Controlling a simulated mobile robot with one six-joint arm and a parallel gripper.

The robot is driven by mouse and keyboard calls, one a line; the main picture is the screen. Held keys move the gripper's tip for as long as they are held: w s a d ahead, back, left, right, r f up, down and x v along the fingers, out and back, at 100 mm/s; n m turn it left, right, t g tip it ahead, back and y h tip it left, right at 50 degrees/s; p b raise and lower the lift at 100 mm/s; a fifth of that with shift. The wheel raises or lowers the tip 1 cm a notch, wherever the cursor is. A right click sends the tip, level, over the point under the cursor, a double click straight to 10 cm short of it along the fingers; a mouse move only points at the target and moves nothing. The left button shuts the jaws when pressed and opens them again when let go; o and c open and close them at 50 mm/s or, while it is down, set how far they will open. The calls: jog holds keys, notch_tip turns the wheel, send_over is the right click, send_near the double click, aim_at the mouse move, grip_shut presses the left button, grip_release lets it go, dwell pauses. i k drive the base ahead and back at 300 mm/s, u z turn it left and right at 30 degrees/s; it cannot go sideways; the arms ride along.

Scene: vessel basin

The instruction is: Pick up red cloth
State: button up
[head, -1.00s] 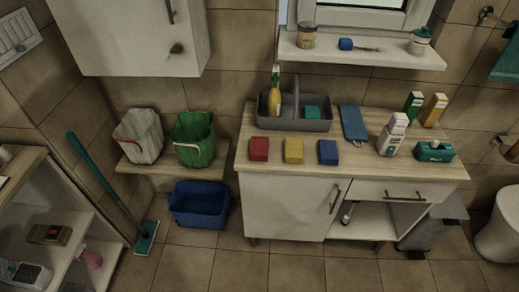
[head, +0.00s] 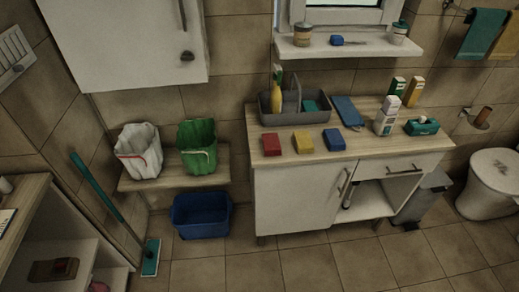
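The red cloth (head: 271,144) is a small folded block on the front left of the wooden counter (head: 373,149). A yellow cloth (head: 302,142) and a blue cloth (head: 334,139) lie in a row to its right, apart from it. Nothing covers the red cloth. My gripper is not in view.
A grey caddy (head: 282,117) with a yellow bottle stands behind the cloths. A blue tub (head: 202,215) and a teal mop (head: 151,258) are on the floor. Floor in front is clear.

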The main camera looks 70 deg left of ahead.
aim_at(271, 145)
jog(key=k, duration=1.4)
jog(key=u, duration=2.2)
jog(key=i, duration=0.5)
jog(key=z, duration=0.05)
